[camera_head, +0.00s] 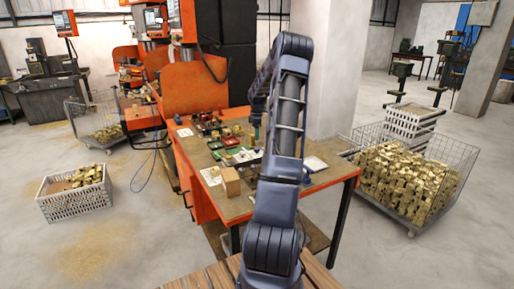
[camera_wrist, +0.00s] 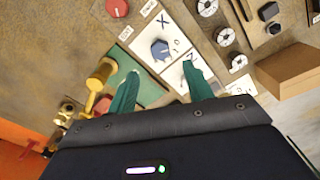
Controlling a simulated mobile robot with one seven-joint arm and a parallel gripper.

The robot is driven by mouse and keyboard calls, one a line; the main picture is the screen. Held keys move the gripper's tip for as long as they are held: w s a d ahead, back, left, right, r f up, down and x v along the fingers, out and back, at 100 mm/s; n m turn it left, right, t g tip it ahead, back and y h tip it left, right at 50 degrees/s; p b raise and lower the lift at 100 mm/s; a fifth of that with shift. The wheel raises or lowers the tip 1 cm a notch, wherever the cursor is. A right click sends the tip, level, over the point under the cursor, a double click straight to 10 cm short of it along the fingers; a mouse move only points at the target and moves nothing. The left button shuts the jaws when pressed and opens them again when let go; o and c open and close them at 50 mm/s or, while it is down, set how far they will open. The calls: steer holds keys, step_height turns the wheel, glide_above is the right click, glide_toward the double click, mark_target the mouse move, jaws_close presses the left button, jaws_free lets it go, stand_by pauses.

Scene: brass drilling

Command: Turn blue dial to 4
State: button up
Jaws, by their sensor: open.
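The blue dial (camera_wrist: 160,49) is a small faceted knob on a white card (camera_wrist: 150,34) with a large black X and other dark marks. I cannot read which number it points to. In the wrist view my gripper (camera_wrist: 161,82) has its two green fingers spread apart, with nothing between them. The dial lies just beyond the fingertips, roughly between their lines, and I see no contact. In the head view my gripper (camera_head: 256,120) hangs over the worktable (camera_head: 320,180); I cannot make out the dial there.
A red knob (camera_wrist: 117,8) is near the dial. A brass-coloured part (camera_wrist: 100,74) stands beside the left finger over a green mat (camera_wrist: 125,72). Round metal pieces (camera_wrist: 224,36) and a cardboard box (camera_wrist: 290,70) are to the right. A wire cart (camera_head: 410,175) stands right of the table.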

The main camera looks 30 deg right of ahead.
mark_target(257, 151)
step_height(257, 151, down, 8)
steer(key=shift+f, duration=0.1)
stand_by(0.4)
steer(key=c, duration=1)
